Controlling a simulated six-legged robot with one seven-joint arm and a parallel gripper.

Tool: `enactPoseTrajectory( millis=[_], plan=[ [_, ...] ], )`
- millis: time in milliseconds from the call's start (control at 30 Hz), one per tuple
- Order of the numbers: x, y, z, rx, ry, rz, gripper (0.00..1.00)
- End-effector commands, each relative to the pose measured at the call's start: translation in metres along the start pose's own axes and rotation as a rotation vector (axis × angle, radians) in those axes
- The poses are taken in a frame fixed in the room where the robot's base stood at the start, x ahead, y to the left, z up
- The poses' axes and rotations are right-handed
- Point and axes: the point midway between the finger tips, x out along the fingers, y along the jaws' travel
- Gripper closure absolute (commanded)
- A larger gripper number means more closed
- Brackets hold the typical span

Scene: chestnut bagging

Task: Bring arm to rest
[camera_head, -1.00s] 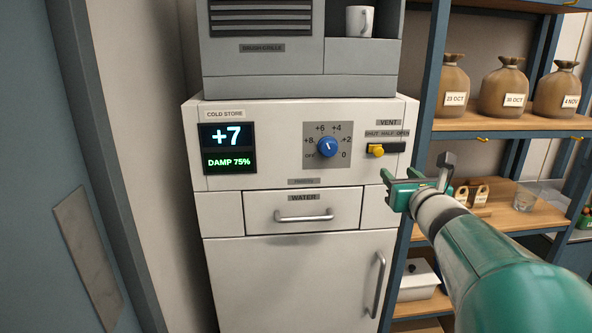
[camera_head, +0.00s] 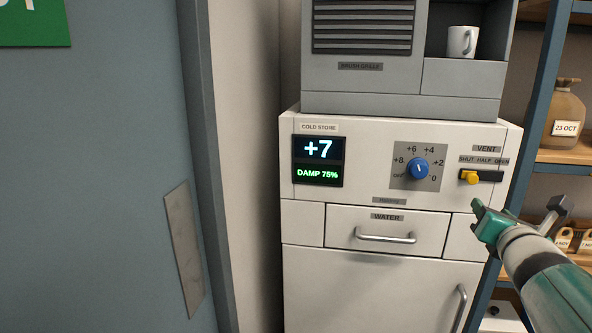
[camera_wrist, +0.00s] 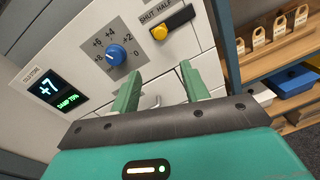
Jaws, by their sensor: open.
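My gripper (camera_head: 515,222) is at the lower right in the head view, in front of the right side of the cold store (camera_head: 305,224). In the wrist view my gripper (camera_wrist: 162,92) shows two green fingers standing apart with nothing between them. The cold store's display (camera_head: 318,161) reads +7 and DAMP 75%. Its blue dial (camera_head: 419,168) and yellow vent slider (camera_head: 471,178) are apart from my fingers. The slider sits toward the left, SHUT end of its slot. The water drawer (camera_head: 386,238) looks closed.
A blue-grey door (camera_head: 110,150) with a metal plate fills the left. A grey unit with a mug (camera_head: 462,42) stands on the cold store. Shelves with a sack (camera_head: 566,112) labelled 23 OCT are at the right. Small tagged bags (camera_wrist: 281,27) and a blue bin (camera_wrist: 290,80) show in the wrist view.

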Motion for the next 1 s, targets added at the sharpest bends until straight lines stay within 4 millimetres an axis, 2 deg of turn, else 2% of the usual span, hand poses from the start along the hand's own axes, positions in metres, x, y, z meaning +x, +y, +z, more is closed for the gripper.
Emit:
enactPoseTrajectory(
  millis=[33,167,367,600,800,900,1000],
  plan=[
    [-0.005,0.010,-0.006,0.127,0.017,-0.025,0.55],
    [-0.022,0.027,-0.029,0.531,0.068,-0.132,0.55],
    [-0.061,0.053,-0.077,1.150,0.148,-0.342,0.55],
    [-0.131,0.090,-0.149,1.819,0.229,-0.720,0.55],
    [-0.202,0.120,-0.202,2.199,0.236,-1.143,0.55],
    [-0.227,0.128,-0.216,2.285,0.215,-1.300,0.55],
    [-0.239,0.131,-0.223,2.319,0.197,-1.383,0.55]
  ],
)
